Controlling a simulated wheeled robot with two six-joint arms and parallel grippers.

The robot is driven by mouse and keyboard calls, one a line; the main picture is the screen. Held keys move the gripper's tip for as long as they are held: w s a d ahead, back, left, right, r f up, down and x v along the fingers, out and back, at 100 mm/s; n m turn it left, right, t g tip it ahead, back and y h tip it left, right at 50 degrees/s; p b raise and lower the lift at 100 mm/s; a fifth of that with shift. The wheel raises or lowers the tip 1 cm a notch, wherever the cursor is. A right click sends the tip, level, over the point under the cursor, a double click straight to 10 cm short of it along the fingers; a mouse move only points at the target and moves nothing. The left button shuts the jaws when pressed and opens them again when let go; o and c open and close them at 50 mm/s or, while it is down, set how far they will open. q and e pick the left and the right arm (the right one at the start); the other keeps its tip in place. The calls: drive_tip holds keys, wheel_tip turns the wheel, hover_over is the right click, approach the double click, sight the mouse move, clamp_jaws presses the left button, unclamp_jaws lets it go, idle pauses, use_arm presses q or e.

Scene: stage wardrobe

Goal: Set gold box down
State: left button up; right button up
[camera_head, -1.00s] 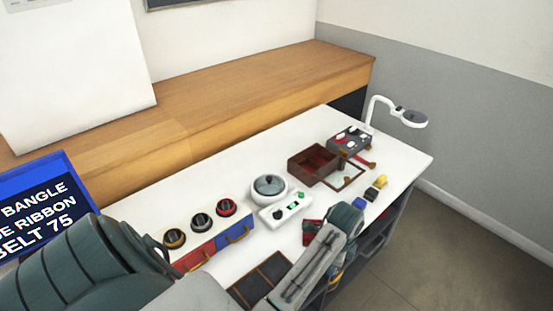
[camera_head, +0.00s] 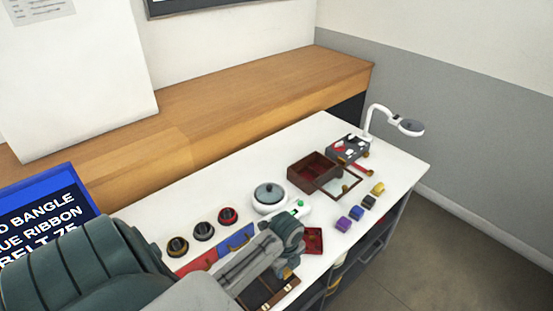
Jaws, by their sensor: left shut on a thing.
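My left gripper (camera_head: 288,258) reaches in over the front of the white table and points down. It is shut on the gold box (camera_head: 287,272), of which only a small gold piece shows under the fingers. The box is just above or at the dark compartment tray (camera_head: 268,304) at the table's front edge; I cannot tell whether they touch. A separate yellow block (camera_head: 378,188) stands on the table to the right. My right gripper is not in view.
Black (camera_head: 368,201), blue (camera_head: 356,213) and purple (camera_head: 343,224) blocks line the right edge.

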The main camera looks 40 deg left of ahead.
sight(276, 278)
use_arm(q)
drive_tip(key=shift+s+a+p, duration=0.15)
drive_tip(key=shift+s+a, duration=0.15)
drive_tip(key=shift+a, duration=0.25)
drive_tip(key=shift+s+a+p, duration=0.15)
drive_tip(key=shift+s+a, duration=0.1)
drive_tip(key=shift+a, duration=0.25)
drive_tip(key=shift+s+a+f, duration=0.1)
drive_tip(key=shift+f, duration=0.1)
wheel_tip(276, 278, down, 3)
drive_tip(key=shift+f+p, duration=0.2)
drive_tip(key=shift+p, duration=0.5)
drive_tip(key=o, duration=1)
drive_tip(key=shift+f, duration=0.15)
drive_tip(key=shift+c, duration=0.2)
